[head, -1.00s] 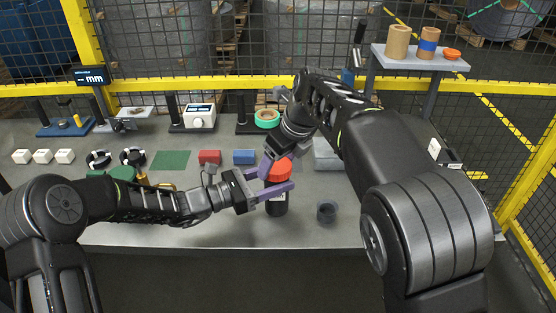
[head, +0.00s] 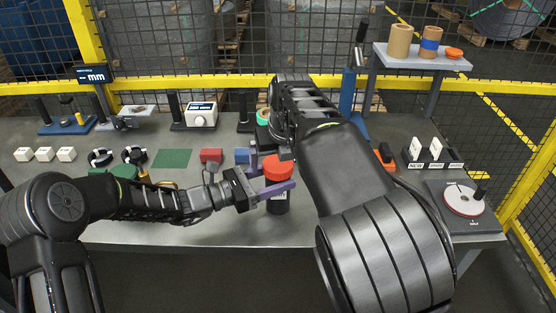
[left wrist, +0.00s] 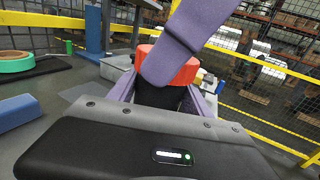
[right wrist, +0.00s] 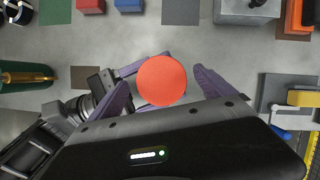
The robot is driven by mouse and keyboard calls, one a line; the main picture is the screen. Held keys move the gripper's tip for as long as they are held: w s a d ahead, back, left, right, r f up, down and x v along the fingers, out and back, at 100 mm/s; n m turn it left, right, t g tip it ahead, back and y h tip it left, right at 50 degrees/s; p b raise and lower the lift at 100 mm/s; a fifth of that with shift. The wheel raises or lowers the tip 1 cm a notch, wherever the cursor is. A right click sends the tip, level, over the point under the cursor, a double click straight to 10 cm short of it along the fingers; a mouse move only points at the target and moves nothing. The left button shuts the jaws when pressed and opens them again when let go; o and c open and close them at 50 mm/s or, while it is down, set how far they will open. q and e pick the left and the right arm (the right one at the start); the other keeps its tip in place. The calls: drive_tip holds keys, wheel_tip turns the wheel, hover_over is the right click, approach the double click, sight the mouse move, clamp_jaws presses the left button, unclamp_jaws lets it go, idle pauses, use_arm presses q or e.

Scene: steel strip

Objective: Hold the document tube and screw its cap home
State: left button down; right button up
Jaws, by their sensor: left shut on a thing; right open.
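The document tube (head: 278,203) is dark and stands upright near the front of the bench. Its orange-red cap (head: 278,169) sits on top; I cannot tell how far it is threaded. My left gripper (head: 275,190) is shut around the tube just below the cap. In the left wrist view, the cap (left wrist: 170,66) shows above the tube, partly hidden by a purple finger of my right gripper. In the right wrist view, I see the round cap (right wrist: 162,80) from above, between the spread fingers of my open right gripper (right wrist: 165,83).
Red (head: 211,156) and blue (head: 242,156) blocks lie behind the tube. A green mat (head: 173,159) and white cubes (head: 42,155) are farther left. A turntable-like disc (head: 463,200) is at right. My right arm hides much of the bench right of the tube.

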drive_tip(key=shift+r, duration=2.25)
drive_tip(key=shift+o, duration=0.8)
drive_tip(key=v, duration=1.2)
